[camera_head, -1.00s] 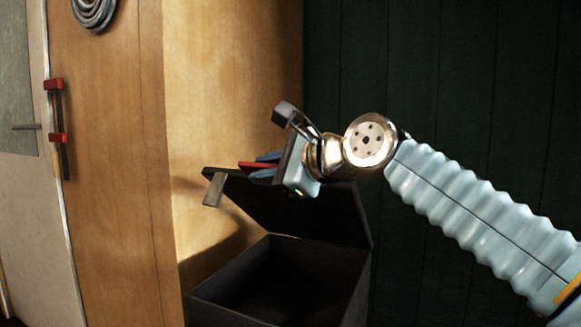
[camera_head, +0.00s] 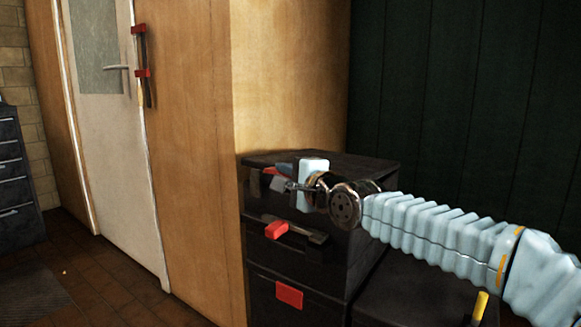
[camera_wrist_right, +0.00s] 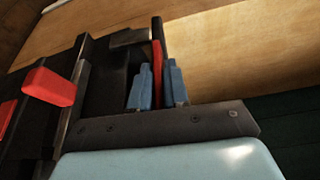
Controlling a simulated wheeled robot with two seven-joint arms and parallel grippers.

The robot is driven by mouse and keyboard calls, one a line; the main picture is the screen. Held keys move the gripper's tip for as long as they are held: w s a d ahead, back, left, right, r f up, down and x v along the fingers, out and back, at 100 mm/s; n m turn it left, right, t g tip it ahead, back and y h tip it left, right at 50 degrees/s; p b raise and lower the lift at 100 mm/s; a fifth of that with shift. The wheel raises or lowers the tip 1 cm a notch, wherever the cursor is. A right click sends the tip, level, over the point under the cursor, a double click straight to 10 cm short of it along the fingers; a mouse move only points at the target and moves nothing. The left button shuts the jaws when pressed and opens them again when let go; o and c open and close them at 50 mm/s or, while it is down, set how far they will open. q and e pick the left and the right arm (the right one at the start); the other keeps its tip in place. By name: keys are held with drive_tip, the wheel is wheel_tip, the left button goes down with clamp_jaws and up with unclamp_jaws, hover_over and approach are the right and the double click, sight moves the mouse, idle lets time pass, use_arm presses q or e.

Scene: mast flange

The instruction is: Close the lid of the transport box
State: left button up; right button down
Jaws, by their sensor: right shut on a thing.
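The black transport box (camera_head: 345,235) stands at the centre right of the head view, on a similar dark box. Its black lid (camera_head: 375,166) lies about level over it. I cannot tell whether it sits fully down, as my arm covers part of the seam. My right gripper (camera_head: 276,170) is at the lid's front left. In the wrist view its blue fingertips (camera_wrist_right: 160,85) are shut on a red part (camera_wrist_right: 157,58) of the lid. A red latch (camera_head: 276,229) shows on the box front, and in the wrist view (camera_wrist_right: 48,82). My left gripper is not in view.
The lower box has a red latch (camera_head: 289,295). A wooden cabinet (camera_head: 290,75) stands close behind and left. Another dark box (camera_head: 420,290) stands low at the right, beneath my arm. A dark panelled wall (camera_head: 460,90) is behind. The brick floor (camera_head: 105,275) at left is open.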

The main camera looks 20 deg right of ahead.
drive_tip(key=shift+d+f, duration=0.1)
drive_tip(key=shift+d, duration=0.05)
drive_tip(key=c, duration=1.2)
unclamp_jaws()
drive_tip(key=shift+s+f+b, duration=0.15)
drive_tip(key=shift+s+b, duration=0.55)
drive_tip(key=shift+b, duration=0.3)
drive_tip(key=v, duration=1.2)
drive_tip(key=shift+d, duration=0.2)
drive_tip(key=shift+s, duration=0.1)
